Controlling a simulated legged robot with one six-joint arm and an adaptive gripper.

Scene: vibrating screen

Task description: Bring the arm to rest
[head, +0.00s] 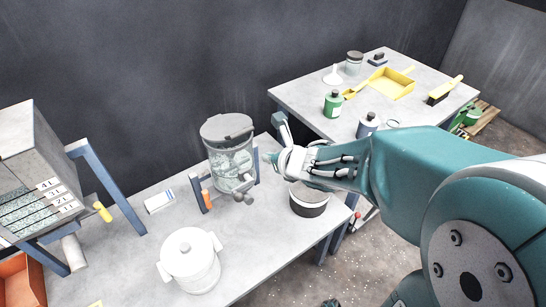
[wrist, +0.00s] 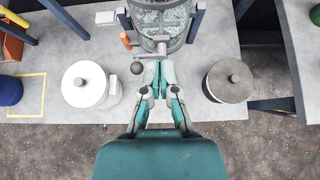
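My arm reaches in from the right in the head view and ends in my gripper (head: 280,160), over the right part of the near table. In the wrist view my gripper (wrist: 161,68) points forward with its two fingers close together, and I see nothing held between them. Ahead of the fingertips is a glass vessel of speckled material (wrist: 162,20), which also stands in the head view (head: 232,165). A crank with a dark ball knob (wrist: 137,68) shows just left of the fingertips. I cannot tell whether the fingers touch it.
A white lidded pot (head: 189,262) stands at the near table's front. A dark-banded pot (head: 308,205) stands below my arm. A screen rack (head: 40,190) is at the left. The back table (head: 300,95) holds bottles, a yellow dustpan (head: 392,84) and a brush (head: 444,91).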

